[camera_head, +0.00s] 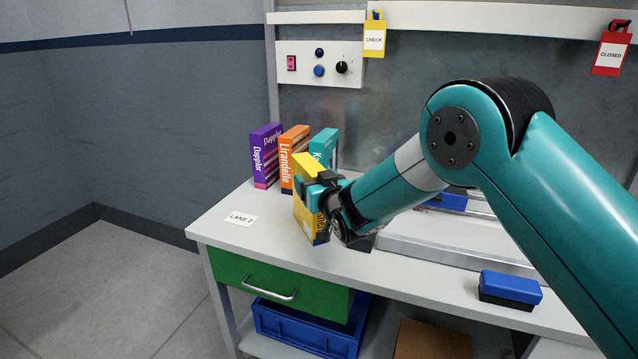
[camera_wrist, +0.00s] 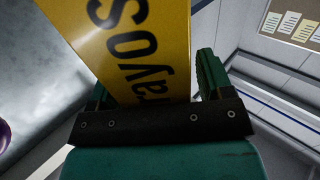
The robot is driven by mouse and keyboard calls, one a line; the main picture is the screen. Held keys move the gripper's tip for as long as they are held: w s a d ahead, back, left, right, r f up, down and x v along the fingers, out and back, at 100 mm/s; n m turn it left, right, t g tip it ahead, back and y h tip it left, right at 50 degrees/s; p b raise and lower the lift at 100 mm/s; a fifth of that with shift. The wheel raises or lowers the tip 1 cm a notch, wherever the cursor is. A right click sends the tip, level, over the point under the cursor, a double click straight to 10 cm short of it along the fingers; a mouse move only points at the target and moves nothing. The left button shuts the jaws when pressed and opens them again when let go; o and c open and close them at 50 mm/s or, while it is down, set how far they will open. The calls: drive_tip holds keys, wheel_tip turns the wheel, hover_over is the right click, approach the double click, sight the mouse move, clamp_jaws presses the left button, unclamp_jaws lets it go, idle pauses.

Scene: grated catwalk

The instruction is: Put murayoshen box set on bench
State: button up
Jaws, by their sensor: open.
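The yellow murayoshen box (camera_head: 309,222) is at the bench's front left, and its lower end appears to rest on the grey bench top (camera_head: 262,244). In the wrist view the box (camera_wrist: 128,45) fills the upper middle, with part of its dark lettering showing. My gripper (camera_head: 318,187) is at the upper part of the box. In the wrist view my gripper (camera_wrist: 150,85) is open with the box between its fingers. A gap shows between the box and the right finger; contact at the left finger cannot be told.
A purple box (camera_head: 265,156), an orange box (camera_head: 292,155) and a teal box (camera_head: 324,148) stand behind. A "LANE 2" label (camera_head: 241,218) lies at the left. A blue-and-black block (camera_head: 510,289) sits at the front right. A green drawer (camera_head: 275,285) is below.

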drive_tip(key=shift+s, duration=0.1)
drive_tip(key=s+d+r+m+g+h+b, duration=0.1)
drive_tip(key=s+d+g+h+b, duration=0.15)
drive_tip(key=s+d, duration=0.5)
drive_tip(key=s+d+r+m+g+h+b, duration=0.1)
drive_tip(key=s+d+g, duration=0.3)
drive_tip(key=s, duration=0.7)
drive_tip(key=s+d+r+n+g, duration=0.1)
drive_tip(key=s+d+g, duration=0.1)
drive_tip(key=s, duration=0.6)
drive_tip(key=s+d+r+n+g, duration=0.1)
drive_tip(key=s+g, duration=0.3)
drive_tip(key=s, duration=0.5)
drive_tip(key=s+d+r+n+g, duration=0.1)
drive_tip(key=s+g, duration=0.3)
drive_tip(key=s, duration=0.4)
drive_tip(key=shift+s+d+n, duration=0.35)
drive_tip(key=shift+d+n, duration=0.25)
drive_tip(key=shift+d, duration=0.3)
